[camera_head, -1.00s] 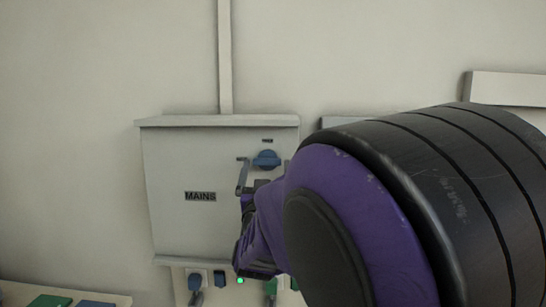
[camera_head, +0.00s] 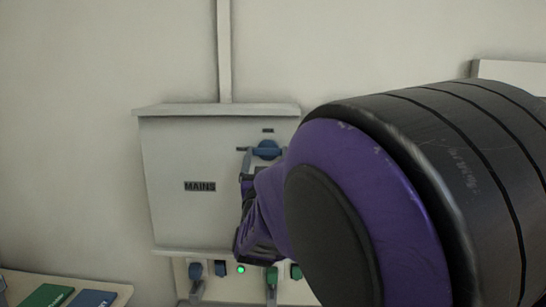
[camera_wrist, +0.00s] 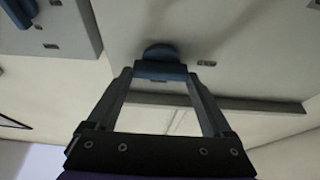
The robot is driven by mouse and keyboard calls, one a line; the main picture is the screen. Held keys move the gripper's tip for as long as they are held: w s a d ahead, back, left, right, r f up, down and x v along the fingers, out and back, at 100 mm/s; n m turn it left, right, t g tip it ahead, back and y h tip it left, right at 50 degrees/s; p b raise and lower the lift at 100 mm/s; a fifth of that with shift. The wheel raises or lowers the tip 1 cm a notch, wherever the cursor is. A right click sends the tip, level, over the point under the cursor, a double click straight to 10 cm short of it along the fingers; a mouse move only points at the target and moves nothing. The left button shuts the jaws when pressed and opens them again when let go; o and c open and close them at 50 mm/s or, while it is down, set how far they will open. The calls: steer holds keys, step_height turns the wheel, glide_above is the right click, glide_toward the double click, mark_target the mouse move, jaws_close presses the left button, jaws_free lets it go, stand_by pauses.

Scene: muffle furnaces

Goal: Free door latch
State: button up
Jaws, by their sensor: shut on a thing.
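The blue door latch (camera_head: 267,150) sits near the upper right of the grey box door marked MAINS (camera_head: 170,215). In the wrist view the latch (camera_wrist: 160,70) is a wide blue bar with a rounded part behind it. My gripper (camera_wrist: 159,73) has its two grey fingers at either end of the bar, shut on the latch. In the head view my gripper (camera_head: 257,160) is mostly hidden behind my purple wrist, with one grey fingertip showing at the latch. The door lies flat against its box.
Blue and green plugs (camera_head: 195,270) and a green light (camera_head: 241,269) sit on a strip below the box. A pale shelf with green and blue cards (camera_head: 48,296) is at lower left. The wall left of the box is clear.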

steer(key=shift+m+b, duration=0.4)
steer(key=shift+b, duration=0.05)
steer(key=m+h+b, duration=0.1)
steer(key=m+b, duration=0.1)
steer(key=m, duration=0.1)
steer(key=m+g+h+b, duration=0.1)
steer(key=m+h+b, duration=0.1)
steer(key=m+b, duration=0.1)
steer(key=m+g+h+b, duration=0.1)
steer(key=m+h+b, duration=0.1)
steer(key=m, duration=0.3)
steer(key=shift+a, duration=0.1)
steer(key=m, duration=0.2)
steer(key=m+g+h, duration=0.1)
steer(key=m, duration=0.1)
steer(key=m+g, duration=0.1)
steer(key=m, duration=0.1)
steer(key=shift+r+h+b, duration=0.25)
steer(key=shift+h+b, duration=0.15)
steer(key=shift+m+g+p, duration=0.3)
steer(key=shift+m+g, duration=0.7)
steer(key=shift+m, duration=1.3)
steer(key=o, duration=1.1)
steer(key=shift+o, duration=0.2)
